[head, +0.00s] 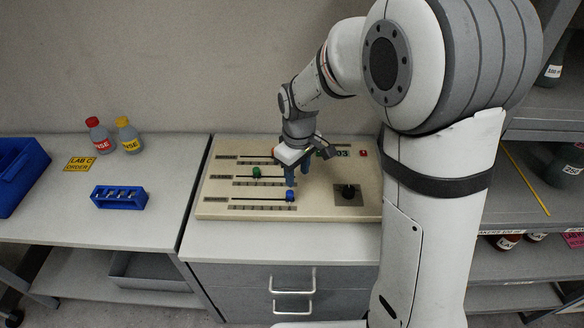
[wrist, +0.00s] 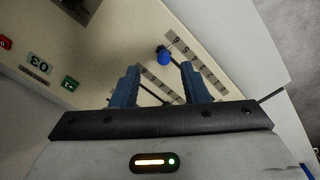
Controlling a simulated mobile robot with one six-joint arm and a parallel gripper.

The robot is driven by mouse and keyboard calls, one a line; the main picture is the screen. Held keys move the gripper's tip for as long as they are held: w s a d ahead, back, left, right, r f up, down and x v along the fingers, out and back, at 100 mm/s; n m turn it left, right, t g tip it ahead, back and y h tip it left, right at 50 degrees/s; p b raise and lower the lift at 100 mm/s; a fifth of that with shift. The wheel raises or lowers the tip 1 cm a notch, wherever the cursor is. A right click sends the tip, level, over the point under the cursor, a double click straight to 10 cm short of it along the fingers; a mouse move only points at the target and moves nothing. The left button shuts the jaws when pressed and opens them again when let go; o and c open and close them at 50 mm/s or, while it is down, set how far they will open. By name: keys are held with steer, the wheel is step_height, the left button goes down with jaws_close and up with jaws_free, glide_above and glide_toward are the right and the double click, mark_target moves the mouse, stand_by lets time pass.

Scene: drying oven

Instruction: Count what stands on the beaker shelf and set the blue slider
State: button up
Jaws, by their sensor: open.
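The blue slider knob (head: 291,196) is near the right end of the lowest track on the beige panel (head: 222,203). In the wrist view the blue knob (wrist: 164,57) shows just beyond the fingertips, between their lines. My gripper (head: 296,178) is open and empty, pointing down over the panel close to the knob; no contact is visible. Its two blue fingers (wrist: 159,72) are spread in the wrist view. The label at the right shelves (head: 500,232) appears to read "BEAKERS". Dark red labelled containers (head: 506,241) stand under it, partly hidden by my arm.
A green slider knob (head: 256,172) sits on the middle track. The panel has a black dial (head: 348,191), a red button (head: 364,153) and a display reading 03 (wrist: 39,67). Two bottles, red-capped (head: 99,137) and yellow-capped (head: 129,137), and a blue rack (head: 118,198) stand left.

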mark_target(291, 193)
steer(key=shift+w+a+f+n, duration=0.55)
steer(key=shift+a+f, duration=0.1)
steer(key=shift+a, duration=0.2)
steer(key=shift+f, duration=0.4)
step_height(291, 193, down, 7)
steer(key=shift+f+p, duration=0.1)
steer(key=shift+p, duration=0.55)
jaws_close()
